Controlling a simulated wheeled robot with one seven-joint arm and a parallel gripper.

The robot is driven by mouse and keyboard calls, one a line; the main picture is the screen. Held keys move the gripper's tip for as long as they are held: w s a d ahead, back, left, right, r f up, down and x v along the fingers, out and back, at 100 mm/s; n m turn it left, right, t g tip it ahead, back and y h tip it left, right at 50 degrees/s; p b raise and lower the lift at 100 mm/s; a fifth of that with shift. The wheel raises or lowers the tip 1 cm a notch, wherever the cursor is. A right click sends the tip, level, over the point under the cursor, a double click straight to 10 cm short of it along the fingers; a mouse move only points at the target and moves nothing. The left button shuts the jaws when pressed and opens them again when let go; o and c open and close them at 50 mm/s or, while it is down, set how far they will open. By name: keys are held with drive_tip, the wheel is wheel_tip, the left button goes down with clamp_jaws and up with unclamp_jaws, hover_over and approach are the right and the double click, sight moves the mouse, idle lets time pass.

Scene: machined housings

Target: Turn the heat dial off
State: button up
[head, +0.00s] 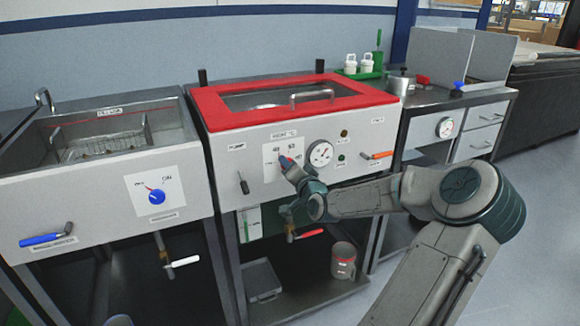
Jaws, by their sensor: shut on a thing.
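The heat dial (286,162) is on the white front panel of the middle, red-rimmed bath. Only a little blue and red of it shows. A printed scale plate (270,158) with numbers surrounds it. My gripper (289,167) is at the dial, shut on it, with my arm reaching in from the right. The gripper and wrist hide most of the dial, so its pointer setting cannot be read.
A round gauge (320,153), an orange-handled lever (376,155) and a pump switch (243,183) sit close by on the same panel. The left rinse tank has a blue dial (157,196).

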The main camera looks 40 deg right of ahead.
drive_tip(key=shift+n+b, duration=1.65)
drive_tip(key=shift+n, duration=3.35)
drive_tip(key=o, duration=1)
drive_tip(key=p+v, duration=0.2)
drive_tip(key=v, duration=1.2)
drive_tip(key=shift+d+p, duration=0.1)
drive_tip(key=shift+p, duration=0.3)
drive_tip(key=shift+w, duration=0.1)
